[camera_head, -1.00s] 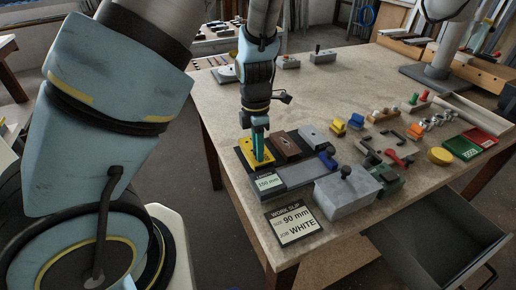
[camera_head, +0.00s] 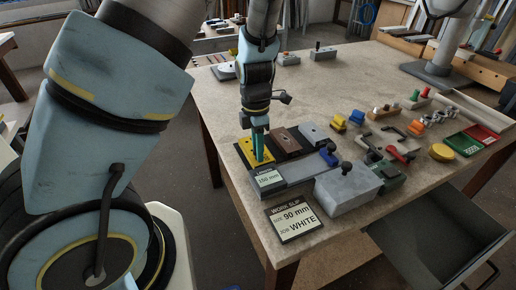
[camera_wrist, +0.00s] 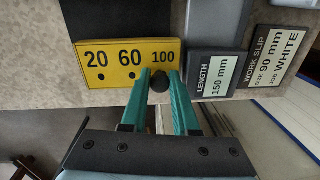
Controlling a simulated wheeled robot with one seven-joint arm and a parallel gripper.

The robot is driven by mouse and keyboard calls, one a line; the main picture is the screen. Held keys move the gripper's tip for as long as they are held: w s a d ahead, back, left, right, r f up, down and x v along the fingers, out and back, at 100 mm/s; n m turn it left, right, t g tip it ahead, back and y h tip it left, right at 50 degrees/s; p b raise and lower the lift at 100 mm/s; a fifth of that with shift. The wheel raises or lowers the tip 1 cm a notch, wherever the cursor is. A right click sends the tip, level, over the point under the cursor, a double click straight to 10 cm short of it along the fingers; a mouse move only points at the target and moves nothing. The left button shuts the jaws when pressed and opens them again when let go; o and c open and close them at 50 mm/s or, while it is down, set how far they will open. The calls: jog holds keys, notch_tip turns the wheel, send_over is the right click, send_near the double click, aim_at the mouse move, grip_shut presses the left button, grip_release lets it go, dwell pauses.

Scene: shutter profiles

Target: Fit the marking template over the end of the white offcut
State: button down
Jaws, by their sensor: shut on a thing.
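The yellow marking template (camera_head: 246,148) lies at the table's near left edge. In the wrist view the template (camera_wrist: 100,58) shows the numbers 20, 60 and 100 and small dark holes. My gripper (camera_wrist: 158,86) is shut on a black knob (camera_wrist: 158,80) at the template's edge, below the 100. In the head view my gripper (camera_head: 260,154) reaches down onto the template and hides part of it. A pale grey bar (camera_head: 300,171) lies to its right, behind the 150 mm length sign; I cannot tell if this is the white offcut.
The length sign (camera_head: 269,180) stands close to the template. A work slip (camera_head: 296,219) reads 90 mm, job white. A grey block (camera_head: 346,188) with a black knob stands to the right. Brown (camera_head: 283,141) and grey (camera_head: 314,133) pieces lie behind. An open drawer (camera_head: 425,236) juts out.

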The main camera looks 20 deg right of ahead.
jog(key=shift+f, duration=0.1)
jog(key=c, duration=0.6)
grip_release()
